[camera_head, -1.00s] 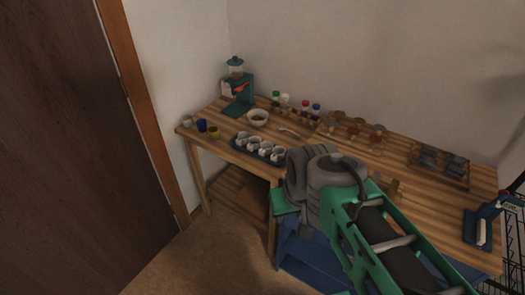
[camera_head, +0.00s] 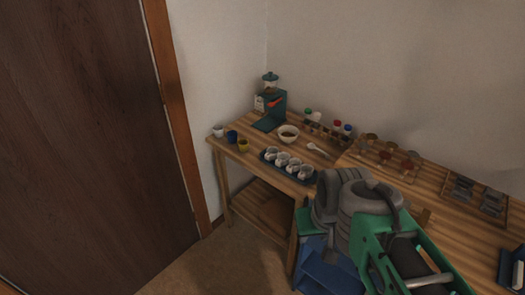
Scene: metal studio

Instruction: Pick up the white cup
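A small white cup (camera_head: 218,131) stands upright at the left end of the wooden table (camera_head: 345,163). A blue cup (camera_head: 232,136) and a yellow cup (camera_head: 243,145) stand in a row just right of it. Several more whitish cups (camera_head: 282,159) stand on a dark tray (camera_head: 314,181) near the table's front edge. My grey and green arm is at the lower right, in front of the table and well away from the white cup. My gripper itself does not show.
A teal coffee grinder (camera_head: 271,103) stands at the back left, with a white bowl (camera_head: 288,134) and a spoon (camera_head: 319,149) to its right. Racks of jars (camera_head: 338,128) line the back. A dark wooden door (camera_head: 90,130) is at the left. Floor is clear left of the table.

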